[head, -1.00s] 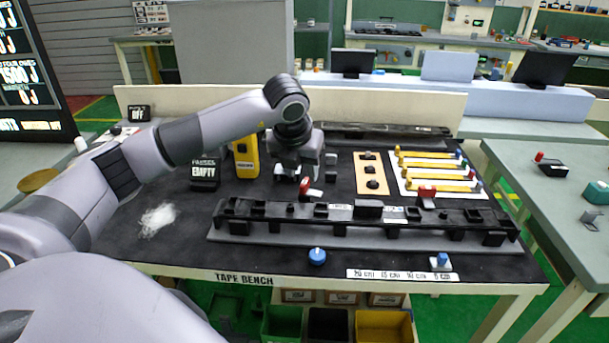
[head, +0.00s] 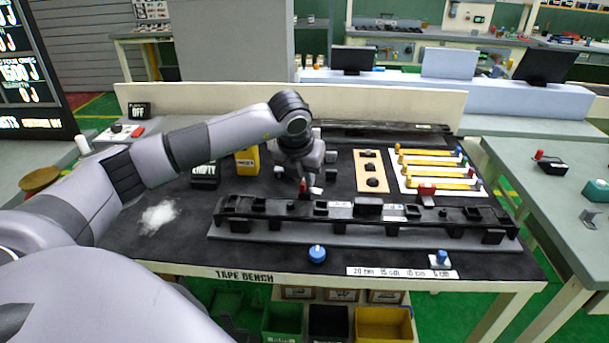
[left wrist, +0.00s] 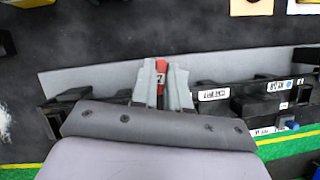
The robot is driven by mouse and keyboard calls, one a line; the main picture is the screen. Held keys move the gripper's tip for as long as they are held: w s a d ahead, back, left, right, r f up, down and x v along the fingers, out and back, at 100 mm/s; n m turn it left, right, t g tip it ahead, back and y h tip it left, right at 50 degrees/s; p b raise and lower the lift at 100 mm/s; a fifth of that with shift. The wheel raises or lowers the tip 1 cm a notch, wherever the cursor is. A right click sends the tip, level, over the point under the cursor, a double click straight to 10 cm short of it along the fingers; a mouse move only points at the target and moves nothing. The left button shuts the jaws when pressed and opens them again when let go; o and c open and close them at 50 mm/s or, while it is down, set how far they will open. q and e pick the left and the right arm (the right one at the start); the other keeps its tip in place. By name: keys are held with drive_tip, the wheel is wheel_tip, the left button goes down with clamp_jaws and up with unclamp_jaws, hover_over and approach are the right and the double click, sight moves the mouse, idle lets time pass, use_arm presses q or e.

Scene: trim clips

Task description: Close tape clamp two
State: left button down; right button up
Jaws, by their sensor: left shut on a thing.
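My left gripper (head: 303,182) is at the back edge of the long black rail (head: 270,226), left of its middle. It is shut on a small red clamp lever (head: 303,187). In the left wrist view the same red lever (left wrist: 161,67) shows between the two grey fingers of the gripper (left wrist: 161,85), with a dark mark too small to read. The lever stands about upright in the head view; the clamp's base is hidden. Another red clamp (head: 427,190) sits farther right, behind the rail. My right gripper is not in view.
Behind the rail are a beige board (head: 360,168) with black knobs and a white panel (head: 410,187) with yellow strips. A yellow box (head: 246,163) stands behind left. A blue knob (head: 317,254) is at the front. A white fluffy heap (head: 158,216) lies left.

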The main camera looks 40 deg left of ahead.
use_arm(q)
drive_tip(key=m+h+b, duration=0.1)
drive_tip(key=m, duration=0.1)
drive_tip(key=shift+a+f+m+b, duration=0.1)
drive_tip(key=shift+m+b, duration=0.2)
drive_tip(key=m+h, duration=0.1)
drive_tip(key=m, duration=0.2)
drive_tip(key=shift+m+b, duration=0.3)
drive_tip(key=shift+b, duration=0.1)
drive_tip(key=m+h, duration=0.1)
drive_tip(key=m, duration=0.1)
drive_tip(key=m+h, duration=0.1)
drive_tip(key=m, duration=0.1)
drive_tip(key=shift+r+g, duration=0.2)
drive_tip(key=shift+g, duration=0.1)
drive_tip(key=shift+w+m+g+h, duration=0.1)
drive_tip(key=shift+m+g+h, duration=0.2)
drive_tip(key=shift+m, duration=0.8)
drive_tip(key=shift+m+g+h, duration=0.3)
drive_tip(key=shift+m, duration=0.8)
drive_tip(key=c, duration=1.1)
unclamp_jaws()
